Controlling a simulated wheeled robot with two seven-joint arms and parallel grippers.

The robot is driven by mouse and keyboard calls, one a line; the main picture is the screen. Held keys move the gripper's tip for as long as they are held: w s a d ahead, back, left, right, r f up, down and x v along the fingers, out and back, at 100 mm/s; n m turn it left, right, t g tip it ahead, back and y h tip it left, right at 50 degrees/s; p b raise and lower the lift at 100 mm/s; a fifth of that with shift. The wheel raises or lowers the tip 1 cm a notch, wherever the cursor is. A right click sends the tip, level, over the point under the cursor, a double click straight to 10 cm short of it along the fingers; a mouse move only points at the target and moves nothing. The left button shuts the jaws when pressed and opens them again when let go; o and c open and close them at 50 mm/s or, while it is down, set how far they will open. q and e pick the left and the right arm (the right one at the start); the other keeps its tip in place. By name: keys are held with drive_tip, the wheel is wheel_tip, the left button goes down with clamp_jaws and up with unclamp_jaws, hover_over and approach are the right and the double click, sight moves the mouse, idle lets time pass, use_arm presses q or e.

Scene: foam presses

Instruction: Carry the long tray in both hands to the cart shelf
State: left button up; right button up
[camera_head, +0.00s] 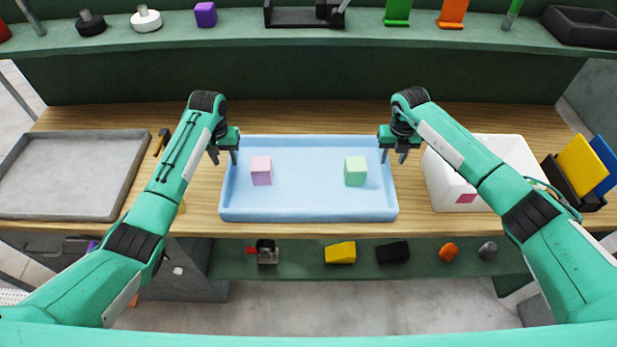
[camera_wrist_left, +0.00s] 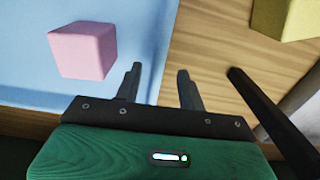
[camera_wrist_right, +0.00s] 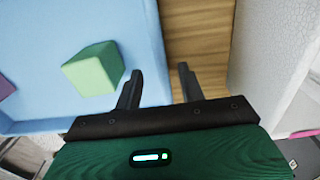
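The long light-blue tray (camera_head: 310,202) lies flat on the wooden table, holding a pink cube (camera_head: 261,171) and a pale green cube (camera_head: 355,171). My left gripper (camera_head: 223,157) is at the tray's left end, open. In the left wrist view its fingers (camera_wrist_left: 159,88) stand apart with the tray's end wall (camera_wrist_left: 159,45) running between them. My right gripper (camera_head: 394,156) is at the right end, also open. In the right wrist view its fingers (camera_wrist_right: 159,85) stand on either side of the tray wall (camera_wrist_right: 150,45). I cannot tell which surface is the cart shelf.
A grey rimmed surface (camera_head: 70,170) is at the left, empty. A white bin (camera_head: 440,185) stands close right of the tray, with yellow and blue panels (camera_head: 580,165) beyond. Small objects sit on the lower shelf (camera_head: 300,265) and on the back shelf (camera_head: 230,30).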

sight(228, 169)
use_arm(q)
wheel_tip(228, 169, down, 7)
drive_tip(key=shift+r, duration=0.1)
use_arm(e)
wheel_tip(228, 169, down, 7)
drive_tip(key=shift+r, duration=0.1)
use_arm(q)
drive_tip(key=shift+c, duration=0.4)
use_arm(e)
drive_tip(key=shift+c, duration=0.4)
use_arm(q)
clamp_jaws()
use_arm(e)
clamp_jaws()
